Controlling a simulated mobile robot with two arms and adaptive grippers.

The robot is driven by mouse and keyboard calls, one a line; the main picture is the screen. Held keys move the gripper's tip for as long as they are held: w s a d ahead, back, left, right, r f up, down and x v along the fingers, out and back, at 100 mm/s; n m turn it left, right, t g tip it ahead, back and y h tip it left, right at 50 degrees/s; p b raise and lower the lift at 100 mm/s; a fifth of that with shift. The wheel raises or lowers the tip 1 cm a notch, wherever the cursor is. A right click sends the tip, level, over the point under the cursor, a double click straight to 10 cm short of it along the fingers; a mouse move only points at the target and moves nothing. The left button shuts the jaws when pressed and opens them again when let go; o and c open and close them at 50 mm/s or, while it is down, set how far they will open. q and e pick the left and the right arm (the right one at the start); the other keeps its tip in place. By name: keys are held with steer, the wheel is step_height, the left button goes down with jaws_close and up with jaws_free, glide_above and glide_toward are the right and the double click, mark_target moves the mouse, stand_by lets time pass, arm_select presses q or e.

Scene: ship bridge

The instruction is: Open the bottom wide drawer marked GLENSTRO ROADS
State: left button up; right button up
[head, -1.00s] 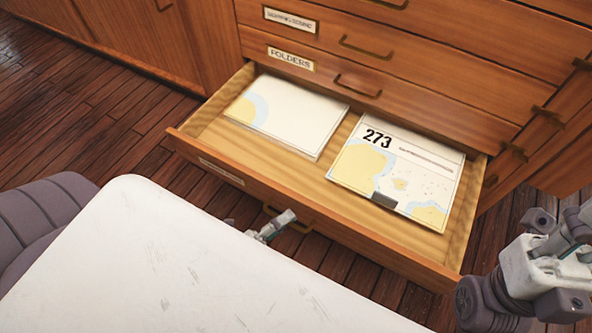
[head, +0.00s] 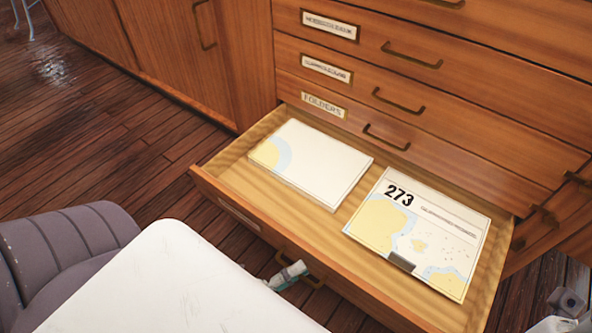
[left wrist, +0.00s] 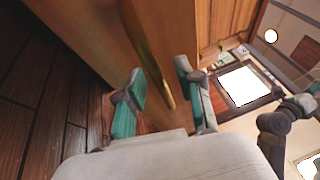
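The bottom wide drawer (head: 330,256) stands pulled well out of the wooden cabinet. The label plate (head: 239,216) on its front is too small to read. Its brass handle (head: 313,276) is partly covered by my left gripper (head: 288,276). In the left wrist view, the brass handle (left wrist: 150,60) runs between the two teal-padded fingers of my left gripper (left wrist: 161,98). The fingers are apart, with a visible gap around the handle. Part of my right arm shows at the lower right corner; its fingers are not in view.
A drawer labelled FOLDERS (head: 325,106) and other drawers above are shut. Wooden floor (head: 95,140) lies open at the left.

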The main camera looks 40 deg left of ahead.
arm_select(q)
steer(key=v, duration=1.2)
steer(key=shift+s, duration=0.1)
stand_by(0.4)
